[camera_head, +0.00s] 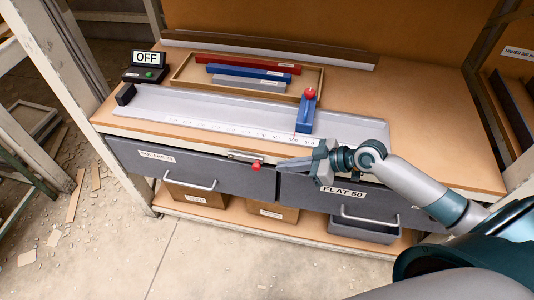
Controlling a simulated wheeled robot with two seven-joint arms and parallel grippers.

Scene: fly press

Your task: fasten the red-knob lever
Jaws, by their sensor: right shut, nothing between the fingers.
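A red knob (256,167) sits low at the bench's front edge, beside a small metal latch plate (245,156) above the left drawer. A second red knob (310,93) tops the blue block (305,113) on the grey ruled tray (215,107). I cannot tell from this view which knob belongs to the named lever or how its lever stands. My right gripper (281,166) is shut and empty. Its tips point left, just right of the lower red knob, with a small gap seen between. My left gripper is not in view.
A wooden tray (180,78) holds red, blue and grey bars behind the ruled tray. A box reading OFF (146,60) with a green button stands at the back left. Two grey drawers with handles, the right labelled FLAT 50 (343,190), lie below the bench edge.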

